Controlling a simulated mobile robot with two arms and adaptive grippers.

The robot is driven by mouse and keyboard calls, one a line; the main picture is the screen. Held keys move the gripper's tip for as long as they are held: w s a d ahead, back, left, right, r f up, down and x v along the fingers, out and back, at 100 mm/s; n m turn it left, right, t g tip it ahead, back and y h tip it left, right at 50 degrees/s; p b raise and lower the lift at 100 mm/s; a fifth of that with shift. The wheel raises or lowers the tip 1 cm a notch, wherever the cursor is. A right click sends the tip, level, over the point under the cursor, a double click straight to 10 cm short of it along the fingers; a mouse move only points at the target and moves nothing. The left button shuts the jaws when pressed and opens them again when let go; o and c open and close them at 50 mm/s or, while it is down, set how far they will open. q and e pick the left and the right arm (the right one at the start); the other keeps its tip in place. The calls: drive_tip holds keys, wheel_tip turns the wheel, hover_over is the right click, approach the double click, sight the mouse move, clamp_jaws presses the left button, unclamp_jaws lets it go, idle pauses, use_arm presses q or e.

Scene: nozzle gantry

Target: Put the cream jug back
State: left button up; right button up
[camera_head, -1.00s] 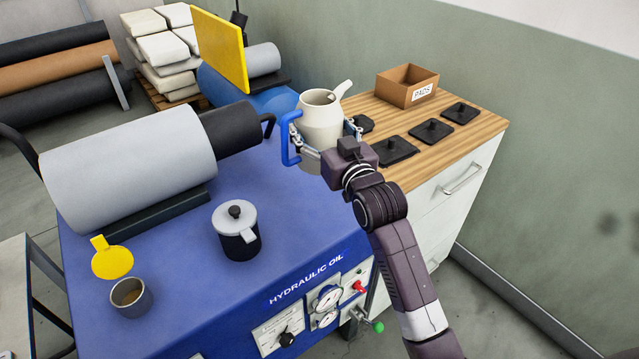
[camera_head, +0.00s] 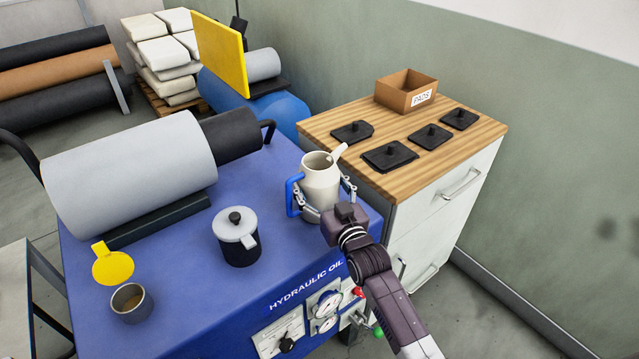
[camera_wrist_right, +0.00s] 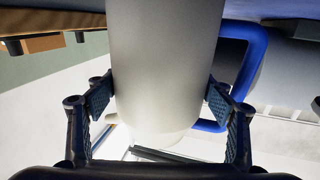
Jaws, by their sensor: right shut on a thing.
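The cream jug (camera_head: 320,182) has a blue handle on its left and a spout pointing up to the right. My right gripper (camera_head: 322,206) is shut on its body, with a finger on each side. In the right wrist view the jug (camera_wrist_right: 165,65) fills the middle between the two finger pads (camera_wrist_right: 160,98), with the blue handle at the right. The jug is upright at the right end of the blue hydraulic unit's top (camera_head: 185,275); I cannot tell whether its base touches. My left gripper is not in view.
A dark pot with a grey lid (camera_head: 236,238), a metal cup (camera_head: 131,302) and a yellow lid (camera_head: 113,267) stand on the blue top. The wooden cabinet top (camera_head: 345,117) holds several black pads and a cardboard box (camera_head: 406,92). A grey roller (camera_head: 130,175) lies behind.

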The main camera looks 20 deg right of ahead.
drive_tip(key=shift+r, duration=0.15)
drive_tip(key=o, duration=2.1)
drive_tip(key=shift+f, duration=0.2)
drive_tip(key=shift+s+r, duration=0.1)
drive_tip(key=shift+s, duration=0.05)
drive_tip(key=shift+s, duration=0.35)
drive_tip(key=s, duration=0.3)
drive_tip(key=s+b, duration=0.1)
drive_tip(key=s, duration=0.3)
drive_tip(key=s+d, duration=0.1)
drive_tip(key=s, duration=0.3)
